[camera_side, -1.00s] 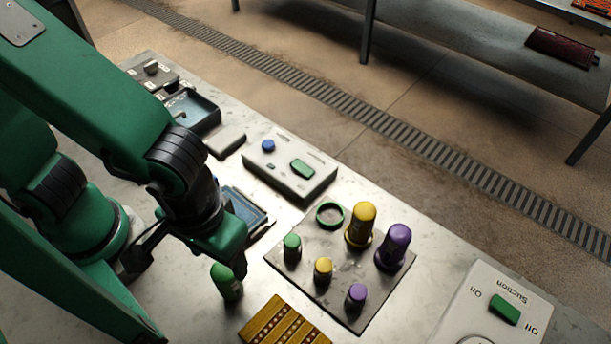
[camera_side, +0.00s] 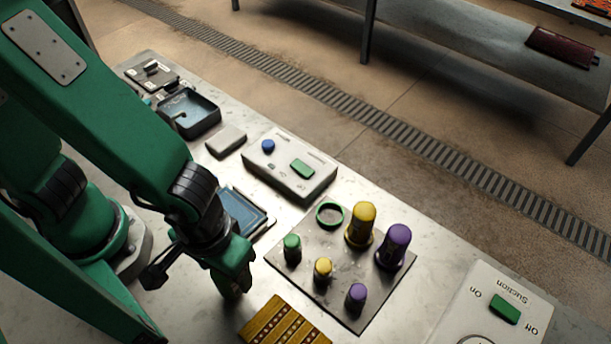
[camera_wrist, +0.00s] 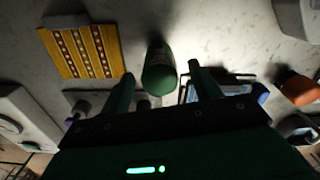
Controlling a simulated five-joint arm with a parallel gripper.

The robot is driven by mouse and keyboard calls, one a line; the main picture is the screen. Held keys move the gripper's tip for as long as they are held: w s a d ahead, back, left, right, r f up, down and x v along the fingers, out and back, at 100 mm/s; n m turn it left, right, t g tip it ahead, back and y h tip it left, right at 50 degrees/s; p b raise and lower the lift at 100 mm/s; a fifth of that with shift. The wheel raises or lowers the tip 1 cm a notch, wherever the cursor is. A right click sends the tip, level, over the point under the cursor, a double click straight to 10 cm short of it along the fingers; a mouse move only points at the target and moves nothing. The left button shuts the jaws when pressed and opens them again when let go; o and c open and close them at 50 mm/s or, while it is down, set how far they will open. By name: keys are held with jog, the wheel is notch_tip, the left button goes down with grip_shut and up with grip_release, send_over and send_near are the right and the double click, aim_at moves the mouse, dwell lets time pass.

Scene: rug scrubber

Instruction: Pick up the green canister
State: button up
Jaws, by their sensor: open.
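The green canister (camera_wrist: 159,70) shows in the wrist view, ahead of my gripper and between the lines of its two fingers. My gripper (camera_side: 236,282) is open and low over the metal table in the side view. There it hides most or all of the canister, and the contact between them cannot be made out. In the wrist view the fingers show a gap on each side of the canister. An empty green ring (camera_side: 330,215) is on the dark square plate (camera_side: 318,300).
The plate bears a small green-capped piece (camera_side: 292,248), a tall yellow canister (camera_side: 361,222), a tall purple canister (camera_side: 394,246), and small yellow and purple pieces. A yellow patterned rug piece (camera_side: 283,322) lies close to my gripper. A control box (camera_side: 290,168) stands behind.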

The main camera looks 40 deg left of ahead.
jog(key=shift+f, duration=1.3)
jog(key=shift+c, duration=0.4)
jog(key=c, duration=1)
